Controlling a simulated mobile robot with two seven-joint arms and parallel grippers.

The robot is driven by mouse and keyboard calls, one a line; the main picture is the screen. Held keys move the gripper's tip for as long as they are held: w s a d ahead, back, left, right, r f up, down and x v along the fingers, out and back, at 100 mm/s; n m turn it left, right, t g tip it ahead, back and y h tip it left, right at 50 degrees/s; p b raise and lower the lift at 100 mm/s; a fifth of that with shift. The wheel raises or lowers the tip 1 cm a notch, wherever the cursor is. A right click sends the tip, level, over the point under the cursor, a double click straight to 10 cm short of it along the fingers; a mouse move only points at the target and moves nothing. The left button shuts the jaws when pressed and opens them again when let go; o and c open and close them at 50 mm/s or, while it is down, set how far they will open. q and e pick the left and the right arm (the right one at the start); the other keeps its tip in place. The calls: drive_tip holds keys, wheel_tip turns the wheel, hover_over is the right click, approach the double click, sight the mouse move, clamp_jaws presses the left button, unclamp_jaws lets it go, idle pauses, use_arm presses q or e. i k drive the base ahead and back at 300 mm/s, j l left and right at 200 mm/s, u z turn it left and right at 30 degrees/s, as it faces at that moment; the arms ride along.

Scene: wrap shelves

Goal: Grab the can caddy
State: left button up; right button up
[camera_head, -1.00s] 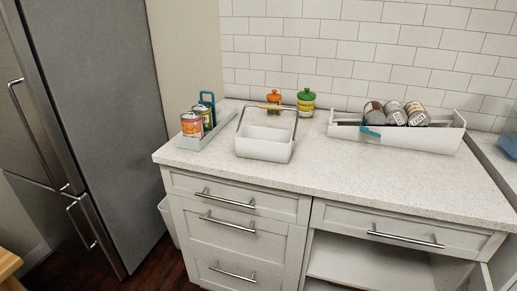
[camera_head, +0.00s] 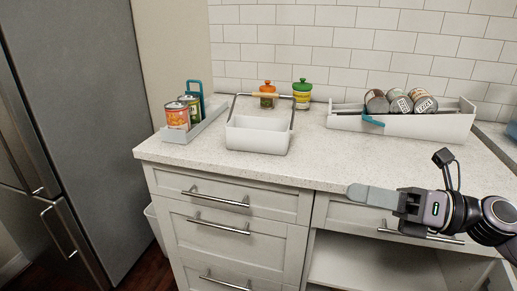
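Several holders stand on the counter, and I cannot tell for certain which is the can caddy. A narrow grey tray with a blue upright handle (camera_head: 209,122) at the left holds two cans (camera_head: 178,117). A white two-part caddy with a raised hoop handle (camera_head: 257,139) stands empty in the middle. A long white bin (camera_head: 440,126) with a blue handle at its front holds several cans lying down (camera_head: 400,103). My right gripper (camera_head: 358,193) is in front of the counter's front edge, apart from all holders; its fingers overlap from this side. My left gripper is out of view.
Two lidded jars, orange (camera_head: 267,94) and green (camera_head: 302,95), stand behind the middle caddy. The speckled counter (camera_head: 310,165) is clear in front of the holders. A steel fridge (camera_head: 90,110) stands at the left. Drawers with bar handles and an open shelf lie below.

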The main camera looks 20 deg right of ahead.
sight(243, 134)
drive_tip(key=i, duration=1)
